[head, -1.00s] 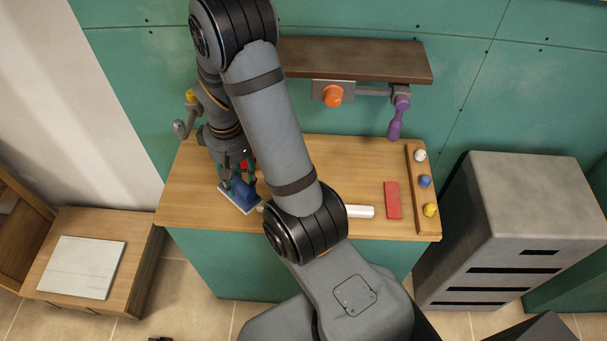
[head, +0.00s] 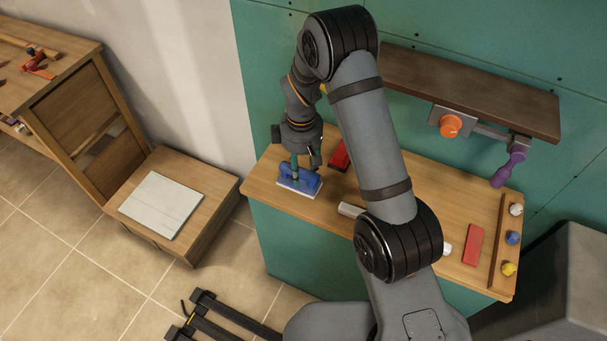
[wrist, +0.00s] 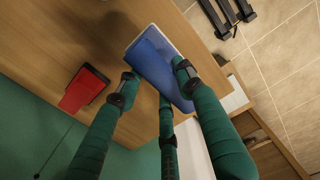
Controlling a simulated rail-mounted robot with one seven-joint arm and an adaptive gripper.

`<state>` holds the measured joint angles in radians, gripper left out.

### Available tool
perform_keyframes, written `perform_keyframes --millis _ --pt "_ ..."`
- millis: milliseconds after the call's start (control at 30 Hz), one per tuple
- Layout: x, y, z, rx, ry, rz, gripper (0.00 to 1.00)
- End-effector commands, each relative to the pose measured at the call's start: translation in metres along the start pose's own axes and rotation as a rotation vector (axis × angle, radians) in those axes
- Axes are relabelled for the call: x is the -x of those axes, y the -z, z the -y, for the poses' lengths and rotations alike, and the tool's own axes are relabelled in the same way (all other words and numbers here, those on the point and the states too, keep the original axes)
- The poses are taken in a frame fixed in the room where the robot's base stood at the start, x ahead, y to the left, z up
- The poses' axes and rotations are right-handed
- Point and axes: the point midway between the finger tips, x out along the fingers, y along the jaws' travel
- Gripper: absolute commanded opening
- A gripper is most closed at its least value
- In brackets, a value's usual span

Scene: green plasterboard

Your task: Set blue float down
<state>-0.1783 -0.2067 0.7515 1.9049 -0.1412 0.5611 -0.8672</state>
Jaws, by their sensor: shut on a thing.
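The blue float (head: 312,182), a blue body on a thin white plate, is at the left end of the wooden workbench (head: 270,178). My gripper (head: 303,168) is above it with its fingers down on the blue body. In the wrist view the green-sleeved fingers of my gripper (wrist: 160,85) are closed around the blue float (wrist: 153,58), with a pale plate edge showing. The float lies close to the bench's edge in that view. I cannot tell whether its plate touches the bench top.
A red block (head: 340,154) lies behind the float; it also shows in the wrist view (wrist: 84,88). A low wooden cabinet with a white slab (head: 160,205) stands to the left. A vise with an orange knob (head: 450,126) hangs under the dark shelf (head: 470,85).

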Motion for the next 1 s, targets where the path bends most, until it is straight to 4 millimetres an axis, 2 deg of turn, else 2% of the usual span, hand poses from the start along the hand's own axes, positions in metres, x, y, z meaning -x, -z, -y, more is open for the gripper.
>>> perform_keyframes --millis 200,600,633,933,1000 --pt "-0.028 -0.001 0.000 -0.001 0.002 0.002 0.15" --pt "-0.035 -0.001 0.000 -0.001 0.000 0.000 0.15" --pt "-0.035 -0.001 0.000 -0.001 0.000 0.001 0.37" --pt "-0.033 -0.001 0.000 -0.001 0.001 0.001 0.54" --pt "-0.033 -0.001 0.000 -0.001 0.001 0.001 0.55"
